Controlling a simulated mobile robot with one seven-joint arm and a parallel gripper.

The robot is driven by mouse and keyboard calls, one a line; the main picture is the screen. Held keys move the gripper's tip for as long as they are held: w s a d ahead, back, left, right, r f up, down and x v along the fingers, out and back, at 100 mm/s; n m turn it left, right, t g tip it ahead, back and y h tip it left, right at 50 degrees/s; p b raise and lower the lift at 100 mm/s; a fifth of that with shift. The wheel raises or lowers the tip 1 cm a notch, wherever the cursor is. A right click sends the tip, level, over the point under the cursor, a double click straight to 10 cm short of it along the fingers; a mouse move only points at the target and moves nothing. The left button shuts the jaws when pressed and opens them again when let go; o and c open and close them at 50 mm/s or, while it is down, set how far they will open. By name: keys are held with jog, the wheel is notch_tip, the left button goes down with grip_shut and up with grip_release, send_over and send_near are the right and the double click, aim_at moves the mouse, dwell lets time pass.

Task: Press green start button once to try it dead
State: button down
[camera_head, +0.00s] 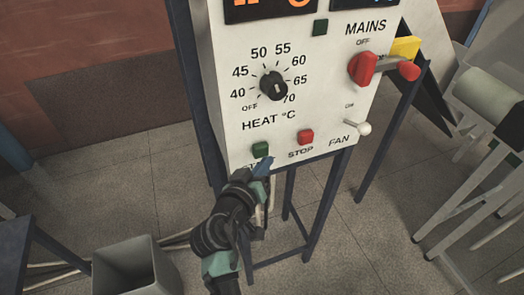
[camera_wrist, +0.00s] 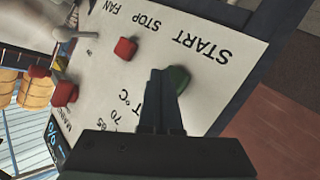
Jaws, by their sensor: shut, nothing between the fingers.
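The green START button (camera_head: 260,149) is on the lower left of the white control panel (camera_head: 338,95). It looks dark green and unlit. My gripper (camera_head: 265,166) is shut and empty, its fingertips just below the button and partly over the START label. In the wrist view, the shut fingertips (camera_wrist: 160,76) overlap the left edge of the green button (camera_wrist: 179,79). I cannot tell whether they touch it. The red STOP button (camera_head: 306,137) is to the right of START; it also shows in the wrist view (camera_wrist: 125,48).
The black HEAT knob (camera_head: 273,85) is above START. The red MAINS handle (camera_head: 363,69) and white FAN toggle (camera_head: 363,128) are to the right. A grey bin (camera_head: 137,270) stands on the floor at lower left. Dark frame legs (camera_head: 328,205) hold up the panel.

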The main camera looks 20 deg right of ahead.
jog(key=shift+s+d+p, duration=0.1)
jog(key=shift+s+p, duration=0.55)
jog(key=shift+s, duration=1.85)
jog(key=w+a+r+t+y+b, duration=0.1)
jog(key=w+a+r+t, duration=0.1)
jog(key=r, duration=0.6)
jog(key=w+a+r+t+y+b, duration=0.1)
jog(key=a+r+t, duration=0.2)
jog(key=r, duration=0.6)
jog(key=w+a+r+t+y+b, duration=0.1)
jog(key=w+a+r+t, duration=0.1)
jog(key=r, duration=0.6)
jog(key=s+a+r+n+t+y, duration=0.1)
jog(key=s+a+r+t+y, duration=0.1)
jog(key=s+r, duration=0.3)
jog(key=s+a+r+n+t+y+b, duration=0.1)
jog(key=s+a+r+t+y, duration=0.1)
jog(key=r, duration=0.9)
jog(key=s+a+r+t+y, duration=0.2)
jog(key=s+a+r+t, duration=0.2)
jog(key=s+r, duration=0.3)
jog(key=shift+s+a+r+n+t+y, duration=0.2)
jog(key=shift+s+r+n+t+y, duration=0.15)
jog(key=shift+s+t, duration=0.35)
